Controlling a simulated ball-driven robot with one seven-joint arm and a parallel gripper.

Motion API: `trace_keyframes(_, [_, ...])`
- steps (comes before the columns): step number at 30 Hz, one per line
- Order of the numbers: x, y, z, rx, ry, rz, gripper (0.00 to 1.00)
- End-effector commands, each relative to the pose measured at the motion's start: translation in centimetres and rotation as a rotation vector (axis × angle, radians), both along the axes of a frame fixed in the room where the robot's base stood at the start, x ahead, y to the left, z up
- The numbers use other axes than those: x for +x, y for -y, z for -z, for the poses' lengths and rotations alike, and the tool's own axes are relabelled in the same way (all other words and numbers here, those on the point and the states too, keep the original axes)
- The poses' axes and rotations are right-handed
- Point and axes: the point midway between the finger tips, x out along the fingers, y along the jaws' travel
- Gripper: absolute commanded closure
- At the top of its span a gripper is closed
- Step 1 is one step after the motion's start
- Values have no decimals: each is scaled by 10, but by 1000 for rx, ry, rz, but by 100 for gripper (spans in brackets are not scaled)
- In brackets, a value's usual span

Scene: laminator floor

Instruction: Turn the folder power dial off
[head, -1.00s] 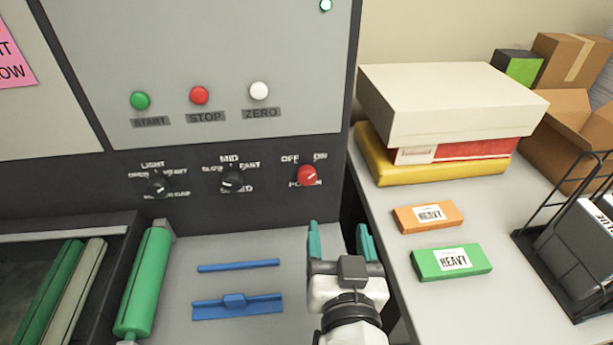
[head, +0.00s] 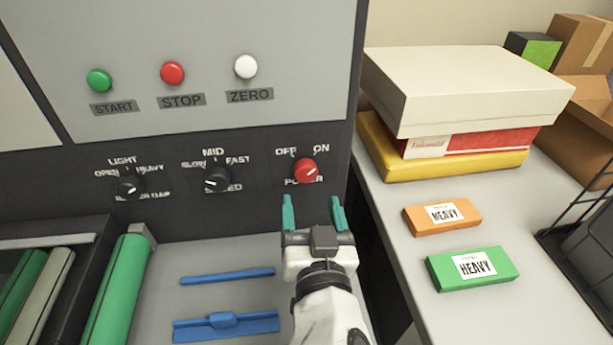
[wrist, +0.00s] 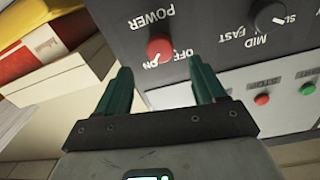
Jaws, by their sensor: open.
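The red power dial (head: 305,171) is on the dark lower panel, with OFF at its upper left, ON at its upper right and POWER below. Its white pointer mark slants to the upper right, toward ON. The dial also shows in the wrist view (wrist: 160,49), upside down, beyond and between my fingers. My gripper (head: 313,212) is below the dial, its two green fingers apart and pointing at the panel. It is open, empty and not touching the dial. It also shows in the wrist view (wrist: 160,88).
A speed dial (head: 217,179) and a roller gap dial (head: 130,187) sit left of the power dial. Start, stop (head: 172,73) and zero buttons are above. Blue tools (head: 226,324) lie below left. Stacked boxes (head: 465,90) and HEAVY packs (head: 472,267) occupy the right counter.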

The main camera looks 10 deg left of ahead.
Motion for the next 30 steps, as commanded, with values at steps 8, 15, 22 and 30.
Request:
trace_keyframes(8, [48, -11, -2, 1, 0, 1, 31])
trace_keyframes(15, [67, -16, -1, 0, 1, 0, 31])
trace_keyframes(22, [69, -17, 0, 0, 0, 0, 31])
trace_keyframes(30, [68, -17, 0, 0, 0, 0, 49])
